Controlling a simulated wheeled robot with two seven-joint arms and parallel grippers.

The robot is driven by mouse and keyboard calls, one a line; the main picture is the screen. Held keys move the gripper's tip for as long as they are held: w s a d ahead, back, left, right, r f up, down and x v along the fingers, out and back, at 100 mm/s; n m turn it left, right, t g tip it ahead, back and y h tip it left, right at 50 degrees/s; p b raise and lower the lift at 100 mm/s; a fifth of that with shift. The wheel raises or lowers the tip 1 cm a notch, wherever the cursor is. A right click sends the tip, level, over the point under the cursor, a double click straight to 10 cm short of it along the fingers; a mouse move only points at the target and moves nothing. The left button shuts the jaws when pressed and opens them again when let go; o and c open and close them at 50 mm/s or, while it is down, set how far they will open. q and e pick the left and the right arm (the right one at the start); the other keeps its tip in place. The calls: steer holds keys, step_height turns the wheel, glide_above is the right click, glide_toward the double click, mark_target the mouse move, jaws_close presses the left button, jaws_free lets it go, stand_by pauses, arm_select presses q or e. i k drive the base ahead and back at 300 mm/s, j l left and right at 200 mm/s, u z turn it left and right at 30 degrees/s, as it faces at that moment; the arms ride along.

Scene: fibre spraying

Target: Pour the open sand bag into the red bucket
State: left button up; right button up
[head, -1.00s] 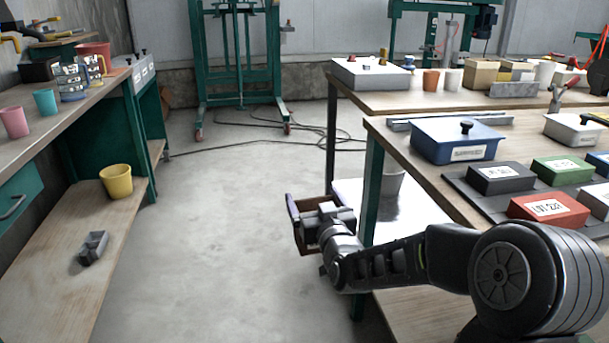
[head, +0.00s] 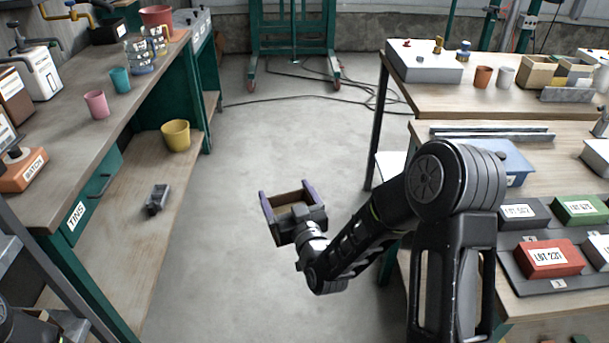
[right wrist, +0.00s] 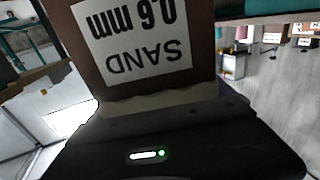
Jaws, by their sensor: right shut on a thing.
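My right gripper (head: 288,198) is shut on a brown sand bag (head: 293,202), held over the aisle floor between the benches. In the right wrist view the bag (right wrist: 140,45) fills the top middle, and its white label, reading "SAND 0.6 mm", appears upside down. Its opening cannot be made out. A red bucket (head: 162,18) stands at the far end of the left bench, well away from the bag; its inside is hidden. My left gripper is not in view.
The left bench (head: 70,145) carries a pink cup (head: 96,104), a teal cup (head: 121,79) and jars. A yellow pot (head: 176,135) stands on its lower shelf. The right bench (head: 530,150) holds labelled boxes. The aisle floor (head: 240,260) is clear, with cables farther back.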

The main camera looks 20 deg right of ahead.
mark_target(161, 14)
steer(key=z, duration=0.3)
steer(key=i+j+z, duration=0.2)
steer(key=i, duration=0.85)
steer(key=i+l+z, duration=0.1)
steer(key=i, duration=1.9)
steer(key=i+z, duration=0.15)
steer(key=i, duration=0.85)
steer(key=i+j+z, duration=0.1)
steer(key=i, duration=0.85)
steer(key=i+z, duration=0.5)
steer(key=i+j+z, duration=0.1)
steer(key=i+z, duration=0.35)
steer(key=i, duration=0.15)
steer(key=i+z, duration=0.5)
steer(key=i, duration=0.15)
